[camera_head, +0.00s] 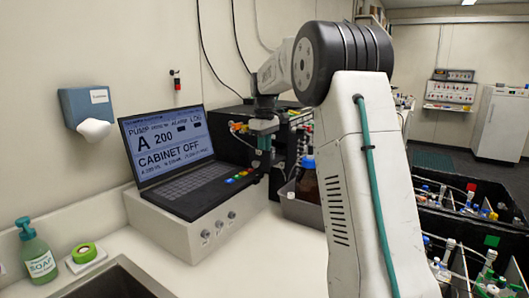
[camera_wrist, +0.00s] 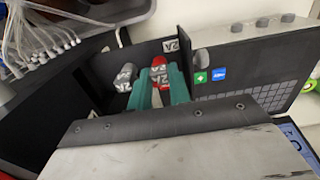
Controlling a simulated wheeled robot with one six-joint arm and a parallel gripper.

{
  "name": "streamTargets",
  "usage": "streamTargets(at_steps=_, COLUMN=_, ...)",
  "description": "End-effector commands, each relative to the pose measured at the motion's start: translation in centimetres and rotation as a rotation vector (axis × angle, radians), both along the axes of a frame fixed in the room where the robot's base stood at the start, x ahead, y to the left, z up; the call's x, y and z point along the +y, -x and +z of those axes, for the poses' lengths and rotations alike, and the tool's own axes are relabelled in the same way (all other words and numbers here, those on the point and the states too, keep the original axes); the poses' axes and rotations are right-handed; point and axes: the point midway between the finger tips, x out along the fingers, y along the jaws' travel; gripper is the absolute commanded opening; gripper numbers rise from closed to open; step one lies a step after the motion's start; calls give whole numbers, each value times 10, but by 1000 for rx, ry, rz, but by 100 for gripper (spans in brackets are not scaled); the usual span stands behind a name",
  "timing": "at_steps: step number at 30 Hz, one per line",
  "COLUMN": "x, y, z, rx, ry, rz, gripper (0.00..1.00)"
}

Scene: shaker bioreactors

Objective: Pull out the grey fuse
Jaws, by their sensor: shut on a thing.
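In the wrist view, the teal fingers of my gripper (camera_wrist: 159,92) are closed around a red fuse (camera_wrist: 160,70) with a pale label. A grey fuse (camera_wrist: 125,76) with a similar label stands just left of the fingers, outside them. Both are in a dark recessed panel (camera_wrist: 100,70). In the head view, my gripper (camera_head: 262,158) points down beside the console's right edge. The fuses cannot be made out there.
The console (camera_head: 165,155) with an open screen reading "CABINET OFF" stands left of my gripper; its keys and a grey knob (camera_wrist: 202,56) show in the wrist view. A grey bin (camera_head: 300,207) with a brown bottle (camera_head: 307,182) is at right. Thin pale tubes (camera_wrist: 45,30) hang nearby.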

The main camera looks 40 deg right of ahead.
Motion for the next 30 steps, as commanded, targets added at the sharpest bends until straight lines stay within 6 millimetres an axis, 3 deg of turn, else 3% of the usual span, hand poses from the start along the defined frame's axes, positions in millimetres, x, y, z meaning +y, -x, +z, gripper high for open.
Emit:
streamTargets(at_steps=2, x=0, y=-1, z=8, rx=-11, ry=4, rz=0, gripper=0)
streamTargets(at_steps=27, x=0, y=0, z=16, rx=-3, ry=1, rz=0, gripper=0)
streamTargets(at_steps=28, x=0, y=0, z=16, rx=-3, ry=1, rz=0, gripper=26)
streamTargets(at_steps=30, x=0, y=0, z=16, rx=-3, ry=1, rz=0, gripper=43)
